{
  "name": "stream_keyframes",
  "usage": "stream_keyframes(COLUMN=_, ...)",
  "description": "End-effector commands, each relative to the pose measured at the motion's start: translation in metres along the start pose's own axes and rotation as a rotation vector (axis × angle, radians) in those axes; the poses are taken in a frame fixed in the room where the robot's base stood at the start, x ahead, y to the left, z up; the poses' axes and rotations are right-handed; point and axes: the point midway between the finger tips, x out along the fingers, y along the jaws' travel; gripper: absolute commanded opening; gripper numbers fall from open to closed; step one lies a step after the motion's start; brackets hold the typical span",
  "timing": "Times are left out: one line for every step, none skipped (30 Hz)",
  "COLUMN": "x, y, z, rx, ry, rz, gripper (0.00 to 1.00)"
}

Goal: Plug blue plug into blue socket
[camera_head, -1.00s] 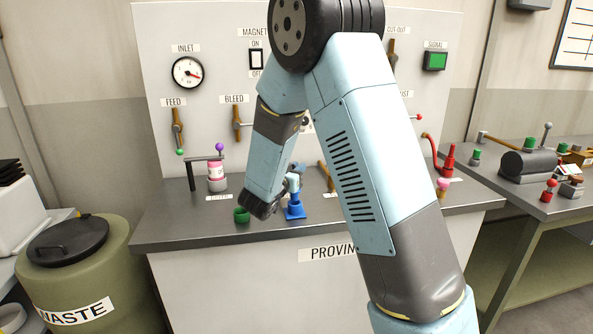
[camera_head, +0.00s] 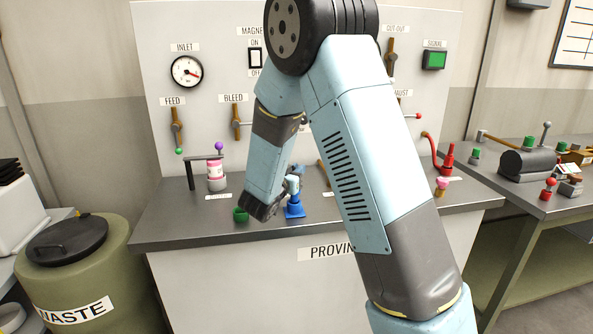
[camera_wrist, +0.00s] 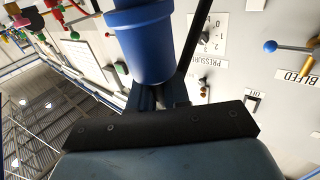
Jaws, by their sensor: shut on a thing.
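In the head view a blue piece with a square foot (camera_head: 295,211) stands on the bench top, right of the dark end of my arm. It looks like the blue socket. My gripper (camera_head: 294,185) is just above it, small and partly hidden by my arm. In the wrist view a large blue cylinder with a collar, the blue plug (camera_wrist: 145,45), fills the top middle. My gripper's dark jaws (camera_wrist: 158,93) are shut on it. I cannot tell from these views whether the plug is inside the socket or only above it.
A green socket (camera_head: 240,215) stands just left of my arm's end. A pink-and-white jar (camera_head: 216,174) stands further left, by a dark stand. The panel with levers and gauge (camera_head: 187,71) rises behind. The bench front (camera_head: 210,243) is clear.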

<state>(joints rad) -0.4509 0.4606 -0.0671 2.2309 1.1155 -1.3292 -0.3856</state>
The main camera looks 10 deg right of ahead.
Motion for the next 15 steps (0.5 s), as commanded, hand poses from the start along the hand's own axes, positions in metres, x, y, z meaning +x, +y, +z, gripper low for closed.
stream_keyframes(x=0.0, y=0.0, z=0.0012, rx=0.0, ry=0.0, rz=0.0, gripper=0.0)
stream_keyframes(x=0.0, y=0.0, z=0.0018, rx=0.0, ry=0.0, rz=0.0, gripper=0.0)
stream_keyframes(x=0.0, y=-0.0001, z=0.0027, rx=0.0, ry=0.0, rz=0.0, gripper=0.0)
stream_keyframes(x=0.0, y=-0.0001, z=0.0033, rx=0.0, ry=0.0, rz=0.0, gripper=0.0)
stream_keyframes(x=0.0, y=0.0, z=0.0039, rx=0.0, ry=0.0, rz=0.0, gripper=0.0)
stream_keyframes(x=0.0, y=-0.0001, z=0.0048, rx=0.0, ry=0.0, rz=0.0, gripper=0.0)
stream_keyframes(x=0.0, y=0.0, z=0.0054, rx=0.0, ry=0.0, rz=0.0, gripper=0.0)
stream_keyframes(x=0.0, y=0.0, z=0.006, rx=0.0, ry=0.0, rz=0.0, gripper=0.0)
stream_keyframes(x=0.0, y=0.0, z=0.0067, rx=0.0, ry=0.0, rz=0.0, gripper=0.0)
stream_keyframes(x=0.0, y=0.0, z=0.0073, rx=0.0, ry=0.0, rz=0.0, gripper=0.0)
stream_keyframes(x=0.0, y=0.0, z=0.0078, rx=0.0, ry=0.0, rz=0.0, gripper=0.0)
stream_keyframes(x=0.0, y=0.0, z=0.0086, rx=0.0, ry=0.0, rz=0.0, gripper=0.0)
stream_keyframes(x=0.0, y=0.0, z=0.0092, rx=0.0, ry=0.0, rz=0.0, gripper=0.0)
stream_keyframes(x=0.0, y=0.0, z=0.0097, rx=0.0, ry=0.0, rz=0.0, gripper=0.0)
stream_keyframes(x=0.0, y=0.0, z=0.0105, rx=0.0, ry=0.0, rz=0.0, gripper=0.0)
